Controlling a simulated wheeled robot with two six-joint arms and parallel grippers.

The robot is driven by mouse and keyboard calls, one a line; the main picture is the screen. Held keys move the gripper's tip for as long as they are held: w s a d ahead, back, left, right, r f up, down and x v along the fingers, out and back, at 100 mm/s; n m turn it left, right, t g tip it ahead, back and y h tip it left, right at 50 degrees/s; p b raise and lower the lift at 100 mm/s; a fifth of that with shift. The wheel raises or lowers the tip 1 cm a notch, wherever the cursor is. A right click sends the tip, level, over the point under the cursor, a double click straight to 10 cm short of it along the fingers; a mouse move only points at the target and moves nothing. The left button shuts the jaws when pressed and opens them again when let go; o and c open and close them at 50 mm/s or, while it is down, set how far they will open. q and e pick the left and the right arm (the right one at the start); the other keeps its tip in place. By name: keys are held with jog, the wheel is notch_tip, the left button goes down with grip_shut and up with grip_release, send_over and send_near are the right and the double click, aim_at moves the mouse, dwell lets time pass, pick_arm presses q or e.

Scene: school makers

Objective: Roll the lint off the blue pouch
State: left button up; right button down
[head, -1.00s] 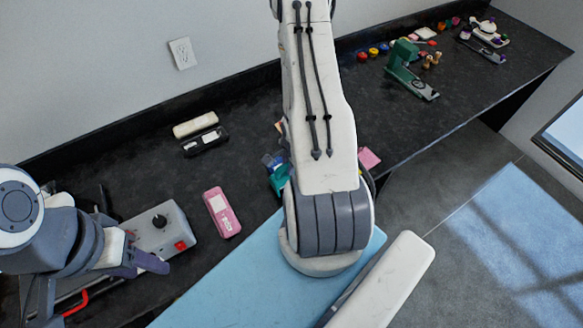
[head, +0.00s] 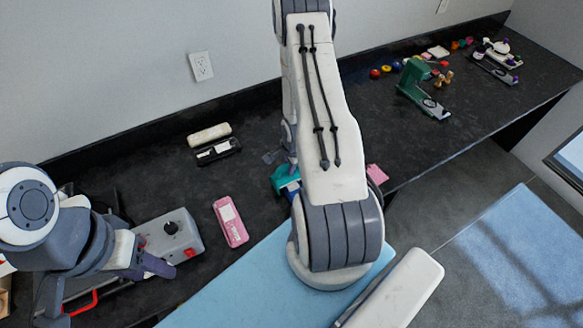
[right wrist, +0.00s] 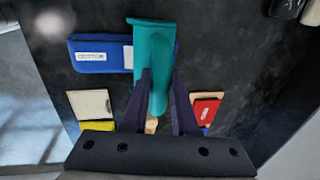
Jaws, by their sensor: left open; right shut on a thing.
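The blue pouch (right wrist: 90,54) lies flat on the dark counter, with a white label on its left part; a small blue part shows beside my right arm in the head view (head: 291,190). My right gripper (right wrist: 160,85) is shut on a teal tool, likely the lint roller (right wrist: 150,38). The tool's wide end overlaps the pouch's right part in the wrist view; whether they touch is not clear. It also shows in the head view (head: 284,176). No lint can be made out. My left gripper (head: 147,266) is open and empty beside a grey box at the left.
The grey box (head: 185,225) has a black knob and red button. A pink case (head: 230,222) and a black open case (head: 217,151) lie on the counter. A white-and-yellow block (right wrist: 92,106) and a red block (right wrist: 205,108) flank my right gripper. A green device (head: 420,90) stands further right.

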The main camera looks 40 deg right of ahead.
jog(key=shift+w+d+r+p, duration=0.1)
jog(key=shift+w+d+p, duration=0.05)
jog(key=shift+w+p, duration=0.45)
jog(key=shift+w+d+r+p, duration=0.1)
jog(key=shift+w+d+p, duration=0.05)
jog(key=shift+w+p, duration=0.45)
jog(key=shift+w+d+f, duration=0.1)
jog(key=shift+w+f, duration=0.1)
jog(key=shift+w, duration=0.35)
jog(key=shift+r+p, duration=0.1)
jog(key=shift+p, duration=0.2)
notch_tip(320, 180, up, 7)
jog(key=p, duration=0.7)
